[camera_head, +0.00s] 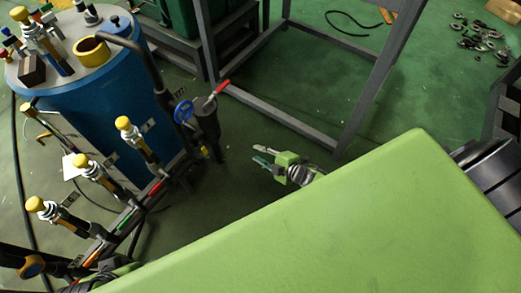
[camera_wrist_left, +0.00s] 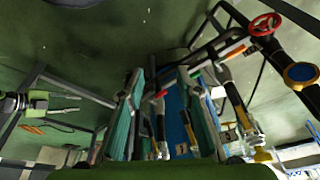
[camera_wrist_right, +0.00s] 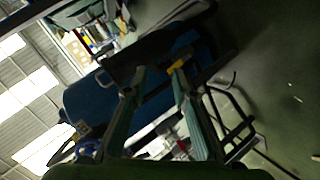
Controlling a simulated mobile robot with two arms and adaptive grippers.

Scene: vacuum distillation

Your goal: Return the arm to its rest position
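My right gripper (camera_head: 260,155) is in the middle of the head view, above the green floor, to the right of the blue valve wheel. Its fingers are apart with nothing between them. In the right wrist view its fingers (camera_wrist_right: 158,72) are spread, with the blue tank behind them. My left gripper (camera_wrist_left: 162,74) shows in the left wrist view with two teal fingers spread and nothing held; piping and yellow-capped valves lie behind them. I cannot make out the left gripper's fingers in the head view. The right gripper also shows at the left wrist view's left edge.
A blue tank (camera_head: 95,115) with fittings on top stands at the upper left. A pipe run with yellow-capped valves (camera_head: 85,165), a blue handwheel (camera_head: 183,111) and a red lever (camera_head: 222,87) lies before it. A grey steel frame (camera_head: 285,120) stands behind. Open floor surrounds the right gripper.

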